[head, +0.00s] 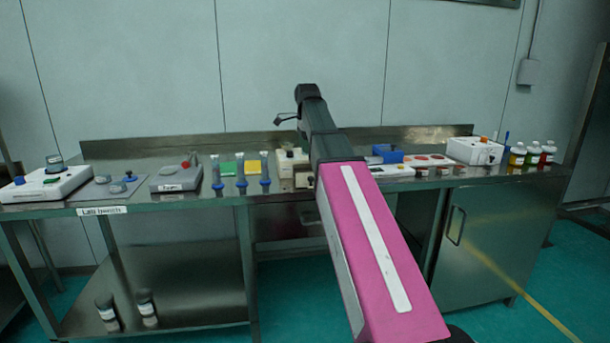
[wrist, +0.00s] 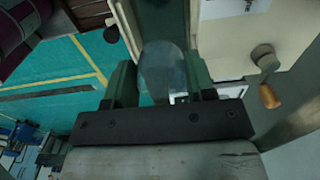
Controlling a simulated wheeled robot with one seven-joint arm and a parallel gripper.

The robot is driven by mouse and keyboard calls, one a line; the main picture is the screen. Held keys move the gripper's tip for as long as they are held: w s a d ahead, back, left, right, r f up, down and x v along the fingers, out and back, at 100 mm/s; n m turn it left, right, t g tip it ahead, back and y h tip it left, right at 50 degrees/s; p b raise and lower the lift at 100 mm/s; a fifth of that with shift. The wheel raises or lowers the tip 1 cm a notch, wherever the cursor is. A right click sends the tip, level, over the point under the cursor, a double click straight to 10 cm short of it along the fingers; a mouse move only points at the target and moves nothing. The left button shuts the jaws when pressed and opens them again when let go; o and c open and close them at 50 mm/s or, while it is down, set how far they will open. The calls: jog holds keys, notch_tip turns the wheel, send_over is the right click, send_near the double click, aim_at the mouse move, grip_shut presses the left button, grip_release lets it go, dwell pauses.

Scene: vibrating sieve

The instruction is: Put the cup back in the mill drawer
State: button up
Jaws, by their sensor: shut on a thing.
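In the wrist view, my gripper (wrist: 161,82) is closed around a clear, rounded cup (wrist: 164,66), which sits between the two greenish fingers. A small pale patch shows low on its right side. Beside the right finger is the cream mill (wrist: 230,62), with a metal crank and a wooden knob (wrist: 269,96). In the head view, the cream mill (head: 283,170) stands mid-bench, partly hidden by my pink and black arm. My gripper and the cup are hidden there. I cannot make out the drawer or whether it is open.
The steel bench (head: 130,205) holds a white scale (head: 45,184) and a grey device (head: 176,178) on the left. Blue-based tubes (head: 241,180) stand left of the mill. A blue box (head: 386,153), a white box (head: 474,151) and several bottles (head: 532,156) are on the right.

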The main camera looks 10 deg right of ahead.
notch_tip(320, 180, down, 10)
jog(key=shift+r, duration=0.2)
dwell(0.4)
jog(key=o, duration=0.6)
jog(key=shift+f, duration=0.1)
jog(key=shift+o, duration=0.2)
notch_tip(320, 180, up, 12)
jog(key=shift+r, duration=0.15)
